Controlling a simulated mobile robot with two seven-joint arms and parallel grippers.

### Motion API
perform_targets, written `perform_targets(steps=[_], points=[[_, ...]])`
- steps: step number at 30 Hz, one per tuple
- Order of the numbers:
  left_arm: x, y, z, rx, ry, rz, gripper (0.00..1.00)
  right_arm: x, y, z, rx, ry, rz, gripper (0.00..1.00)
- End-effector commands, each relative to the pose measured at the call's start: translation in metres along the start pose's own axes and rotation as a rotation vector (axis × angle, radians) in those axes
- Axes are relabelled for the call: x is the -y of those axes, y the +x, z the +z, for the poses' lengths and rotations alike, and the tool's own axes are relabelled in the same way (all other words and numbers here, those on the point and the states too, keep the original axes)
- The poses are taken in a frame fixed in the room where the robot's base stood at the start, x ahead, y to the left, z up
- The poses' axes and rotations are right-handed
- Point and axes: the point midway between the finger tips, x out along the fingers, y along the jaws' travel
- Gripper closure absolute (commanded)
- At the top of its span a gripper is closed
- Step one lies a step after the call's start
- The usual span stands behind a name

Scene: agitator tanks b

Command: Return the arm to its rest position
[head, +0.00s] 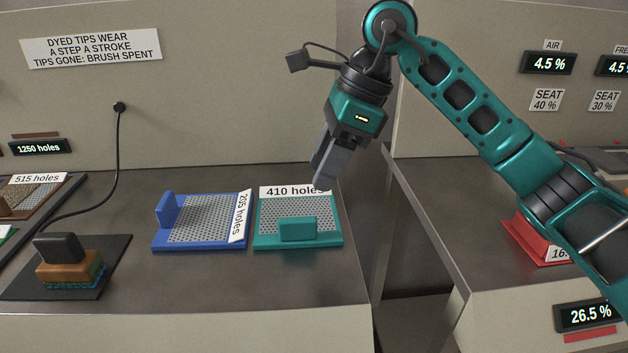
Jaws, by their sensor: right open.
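My right arm, teal and dark grey, comes in from the right side and bends down from a high joint. My right gripper (325,172) is at the end of it, pointing down and a little left. It is open with nothing seen between its fingers, and its tips are above the back right part of the teal perforated plate marked 410 holes (312,239). The fingers overlap in this view, so the gap between them is hard to see. My left gripper is out of view.
A brush with a brown block (68,268) stands on a dark mat, front left, near a black cable (118,165). A gap separates this counter from the right one, which holds a red plate (524,240).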

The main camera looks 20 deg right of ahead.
Motion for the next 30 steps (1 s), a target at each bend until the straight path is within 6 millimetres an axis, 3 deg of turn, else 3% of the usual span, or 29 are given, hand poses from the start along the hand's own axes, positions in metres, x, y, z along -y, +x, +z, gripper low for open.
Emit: perform_targets(steps=[19, 23, 30], points=[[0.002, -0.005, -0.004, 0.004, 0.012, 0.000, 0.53, 0.000, -0.013, 0.003, 0.000, 0.000, 0.000, 0.53], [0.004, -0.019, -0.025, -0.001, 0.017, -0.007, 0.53, 0.000, -0.039, 0.014, 0.001, 0.000, -0.001, 0.53], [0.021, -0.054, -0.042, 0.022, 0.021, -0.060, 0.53, 0.001, -0.102, 0.040, 0.000, 0.000, 0.000, 0.53]])
